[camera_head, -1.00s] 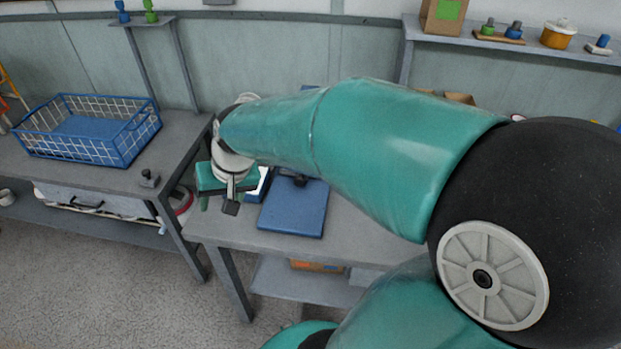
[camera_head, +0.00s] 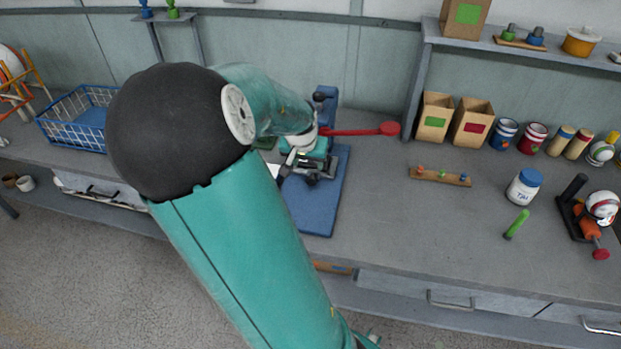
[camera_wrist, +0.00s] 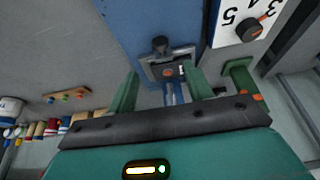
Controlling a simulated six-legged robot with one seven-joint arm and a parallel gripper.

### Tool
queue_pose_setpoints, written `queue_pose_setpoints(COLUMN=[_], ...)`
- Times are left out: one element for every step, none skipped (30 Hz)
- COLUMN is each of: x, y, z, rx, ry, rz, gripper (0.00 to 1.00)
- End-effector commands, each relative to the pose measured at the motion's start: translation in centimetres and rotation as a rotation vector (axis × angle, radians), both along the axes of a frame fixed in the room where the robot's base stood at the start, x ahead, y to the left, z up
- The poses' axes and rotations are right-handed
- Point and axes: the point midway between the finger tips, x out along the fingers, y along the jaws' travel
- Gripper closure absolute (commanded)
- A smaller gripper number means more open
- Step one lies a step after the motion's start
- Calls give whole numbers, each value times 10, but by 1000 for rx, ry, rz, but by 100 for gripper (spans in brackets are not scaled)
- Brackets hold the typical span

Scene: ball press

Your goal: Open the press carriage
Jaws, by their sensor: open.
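The press stands on the bench in the head view, with a blue base plate (camera_head: 315,207), a blue upright (camera_head: 328,97) and a red lever (camera_head: 360,132) sticking out to the right. The metal press carriage (camera_wrist: 170,65) shows in the wrist view on the blue plate, with a dark knob (camera_wrist: 160,44) at its far end. My gripper (camera_wrist: 163,88) is open, its green fingers spread apart just short of the carriage, with nothing clearly between them. In the head view my arm hides most of the gripper, and I cannot tell whether it touches the carriage.
A white dial panel (camera_wrist: 240,22) lies beside the plate. Right of the press are a small peg board (camera_head: 440,177), a white jar (camera_head: 523,187), a green marker (camera_head: 516,224) and paper bags (camera_head: 472,121). A blue wire basket (camera_head: 75,118) stands left.

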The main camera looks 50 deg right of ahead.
Motion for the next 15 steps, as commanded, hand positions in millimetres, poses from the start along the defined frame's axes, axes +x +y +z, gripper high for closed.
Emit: queue_pose_setpoints(x=[-1, 0, 1, 2, 3, 4, 4, 5, 6, 7, 8, 8, 9, 9, 10], y=[-3, -4, -6, -7, -8, -10, -11, -12, -14, -16, -17, -19, -21, -22, -25], z=[-6, -10, -14, -18, -21, -26, -30, -33, -39, -43, -47, -53, -57, -61, -67], rx=[1, 1, 1, 1, 1, 1, 1, 2, 2, 1, 0, 2, 2, 2, 2], ry=[3, 3, 3, 3, 3, 4, 2, 3, 3, 3, 2, 3, 3, 3, 4], rz=[-4, -3, -3, -1, -2, 0, -2, -1, -1, 1, 0, 0, -1, -1, 0], gripper=[49, 49, 49, 49, 49, 49, 49, 49, 49, 49, 49, 49, 49, 49, 49])
